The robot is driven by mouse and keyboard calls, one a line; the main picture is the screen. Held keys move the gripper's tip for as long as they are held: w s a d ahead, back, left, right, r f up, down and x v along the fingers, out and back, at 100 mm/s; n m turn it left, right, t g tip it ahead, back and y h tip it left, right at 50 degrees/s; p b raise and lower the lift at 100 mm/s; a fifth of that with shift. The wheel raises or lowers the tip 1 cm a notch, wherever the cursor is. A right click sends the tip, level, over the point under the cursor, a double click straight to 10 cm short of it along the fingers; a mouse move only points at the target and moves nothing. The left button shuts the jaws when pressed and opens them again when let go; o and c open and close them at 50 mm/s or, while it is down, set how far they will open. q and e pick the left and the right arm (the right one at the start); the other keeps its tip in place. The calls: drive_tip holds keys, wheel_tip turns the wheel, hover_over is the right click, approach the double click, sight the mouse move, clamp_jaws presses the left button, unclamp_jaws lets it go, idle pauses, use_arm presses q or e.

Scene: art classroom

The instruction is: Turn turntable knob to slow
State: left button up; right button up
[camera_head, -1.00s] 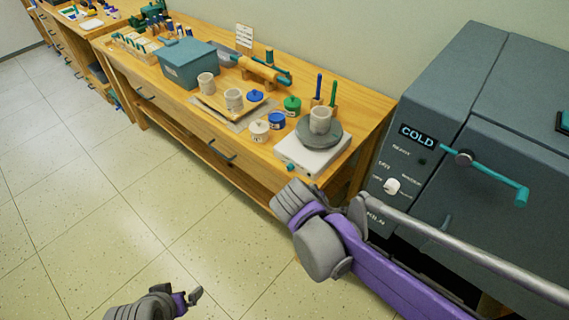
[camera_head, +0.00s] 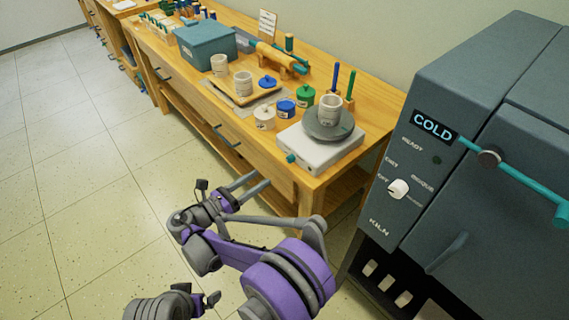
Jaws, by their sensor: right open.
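The turntable (camera_head: 313,148) is a white box with a grey round disc (camera_head: 341,131) on top, at the front right corner of the wooden bench. A pale cup (camera_head: 330,106) stands on the disc. A small teal knob (camera_head: 291,158) sits on the turntable's front face. Its setting marks are too small to read. My right gripper (camera_head: 254,185) is open and empty, below and left of the knob, apart from it, beside the bench front. Part of my left arm's end (camera_head: 205,299) shows at the bottom edge; its jaws cannot be made out.
Lidded pots in white (camera_head: 264,117), blue (camera_head: 286,109) and green (camera_head: 306,96) stand left of the turntable. Upright blue and green tools stand behind it. A grey kiln (camera_head: 430,170) with a teal handle rises at the right. The floor at left is clear.

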sight(288, 160)
drive_tip(key=x, duration=0.9)
drive_tip(key=shift+w+d, duration=0.15)
drive_tip(key=shift+d, duration=0.15)
clamp_jaws()
